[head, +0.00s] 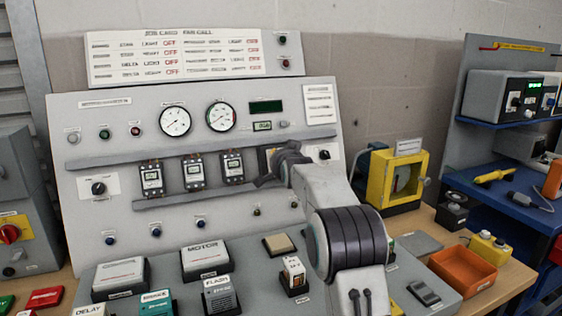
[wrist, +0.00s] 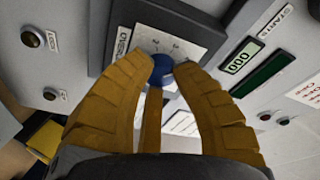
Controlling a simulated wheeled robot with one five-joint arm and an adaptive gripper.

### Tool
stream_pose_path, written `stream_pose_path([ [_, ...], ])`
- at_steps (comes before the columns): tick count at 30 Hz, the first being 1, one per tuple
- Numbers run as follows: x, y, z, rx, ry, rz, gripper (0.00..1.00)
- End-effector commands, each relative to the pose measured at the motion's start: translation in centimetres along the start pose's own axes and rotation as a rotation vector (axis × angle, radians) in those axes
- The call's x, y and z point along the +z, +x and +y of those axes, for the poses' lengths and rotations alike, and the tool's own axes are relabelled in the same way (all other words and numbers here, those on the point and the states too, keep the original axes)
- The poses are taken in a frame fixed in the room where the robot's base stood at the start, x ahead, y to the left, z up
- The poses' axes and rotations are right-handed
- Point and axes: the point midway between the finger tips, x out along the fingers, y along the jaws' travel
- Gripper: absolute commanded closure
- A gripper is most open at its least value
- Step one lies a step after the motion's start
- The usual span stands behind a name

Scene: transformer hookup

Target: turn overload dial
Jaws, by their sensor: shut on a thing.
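The overload dial (wrist: 163,70) is a small blue knob on a pale face plate (wrist: 160,38) in the wrist view. The plate sits in a dark housing, and part of its printed label, "OVERL", shows. My gripper (wrist: 162,65) has yellow ribbed fingers, closed around the knob from both sides. The fingers cover much of the knob, so its pointer and setting cannot be read. In the head view, my arm reaches to the right end of the module row on the upright panel (head: 110,115), and my gripper hides most of the dial there.
Three relay modules (head: 193,172) stand left of my gripper on the panel. Another black knob (head: 324,154) is close on its right. Gauges (head: 221,117) are above. The sloping desk below holds several blocks, including the motor block (head: 205,260). An orange bin (head: 462,270) is at right.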

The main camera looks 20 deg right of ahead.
Motion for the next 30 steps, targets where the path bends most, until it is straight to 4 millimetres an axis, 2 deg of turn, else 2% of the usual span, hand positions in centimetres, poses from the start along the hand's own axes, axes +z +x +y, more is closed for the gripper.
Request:
stream_pose_path([
  [10, -0.15, 0.05, 0.00, 0.020, 0.130, -0.013, 1.00],
  [19, -0.21, 0.04, 0.01, 0.022, 0.142, -0.014, 1.00],
  [20, -0.22, 0.03, 0.01, 0.022, 0.142, -0.013, 0.74],
  [27, -0.17, 0.02, 0.02, 0.023, 0.141, -0.015, 0.53],
  [30, -0.15, 0.02, 0.02, 0.023, 0.141, -0.015, 0.46],
])
